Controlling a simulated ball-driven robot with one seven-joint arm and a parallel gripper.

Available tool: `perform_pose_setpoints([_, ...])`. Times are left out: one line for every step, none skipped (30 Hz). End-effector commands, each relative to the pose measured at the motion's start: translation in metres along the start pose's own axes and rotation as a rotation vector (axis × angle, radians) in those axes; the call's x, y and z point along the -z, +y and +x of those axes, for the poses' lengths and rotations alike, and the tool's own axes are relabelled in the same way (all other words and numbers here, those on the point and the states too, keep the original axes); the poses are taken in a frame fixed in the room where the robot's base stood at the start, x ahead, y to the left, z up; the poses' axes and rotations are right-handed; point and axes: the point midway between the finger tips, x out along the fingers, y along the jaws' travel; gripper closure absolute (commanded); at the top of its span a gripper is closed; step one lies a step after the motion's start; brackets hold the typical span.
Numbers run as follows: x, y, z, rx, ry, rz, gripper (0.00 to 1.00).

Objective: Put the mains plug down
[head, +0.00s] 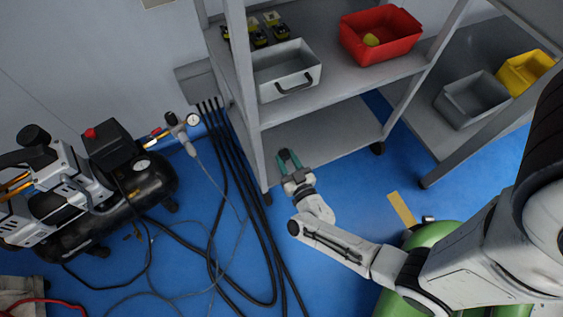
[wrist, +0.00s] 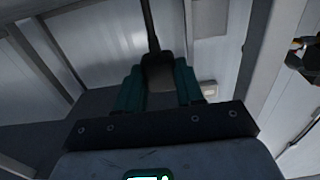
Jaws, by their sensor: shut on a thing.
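My gripper (head: 290,159) has teal fingers and is in front of the grey shelf rack, near its bottom shelf. In the wrist view my gripper (wrist: 158,88) is shut on the black mains plug (wrist: 158,71), which sits between the two fingers. A dark cable runs up from the plug out of the top of that view. In the head view the plug is too small and too hidden by the fingers to make out.
The grey shelf rack (head: 316,139) holds a grey bin (head: 287,72) and a red bin (head: 381,33). An air compressor (head: 110,203) stands at the left, with black cables (head: 233,175) trailing over the blue floor. A green cylinder (head: 437,238) stands near my arm. The bottom shelf looks bare.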

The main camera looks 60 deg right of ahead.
Motion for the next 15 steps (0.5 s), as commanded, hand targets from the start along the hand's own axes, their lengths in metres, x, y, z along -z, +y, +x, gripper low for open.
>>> perform_pose_setpoints([-0.013, -0.002, 0.007, 0.000, 0.002, 0.001, 1.00])
perform_pose_setpoints([-0.015, -0.003, 0.009, 0.000, 0.002, 0.001, 1.00])
perform_pose_setpoints([-0.018, -0.004, 0.012, 0.000, 0.001, 0.001, 1.00])
perform_pose_setpoints([-0.020, -0.004, 0.013, 0.000, 0.001, 0.001, 1.00])
perform_pose_setpoints([-0.021, -0.004, 0.015, 0.000, 0.000, 0.001, 1.00])
perform_pose_setpoints([-0.021, -0.005, 0.016, 0.000, 0.001, 0.001, 1.00])
perform_pose_setpoints([-0.022, -0.005, 0.017, 0.000, 0.001, 0.001, 1.00])
perform_pose_setpoints([-0.022, -0.005, 0.018, 0.000, 0.001, 0.001, 1.00])
perform_pose_setpoints([-0.024, -0.005, 0.019, 0.000, 0.001, 0.001, 1.00])
perform_pose_setpoints([-0.025, -0.005, 0.020, 0.000, 0.001, 0.001, 1.00])
perform_pose_setpoints([-0.027, -0.006, 0.021, 0.000, 0.001, 0.001, 1.00])
perform_pose_setpoints([-0.031, -0.006, 0.023, 0.000, 0.001, 0.001, 1.00])
perform_pose_setpoints([-0.035, -0.007, 0.025, 0.000, 0.001, 0.001, 1.00])
perform_pose_setpoints([-0.039, -0.007, 0.026, 0.000, 0.000, 0.001, 1.00])
perform_pose_setpoints([-0.045, -0.007, 0.025, 0.000, -0.001, 0.001, 1.00])
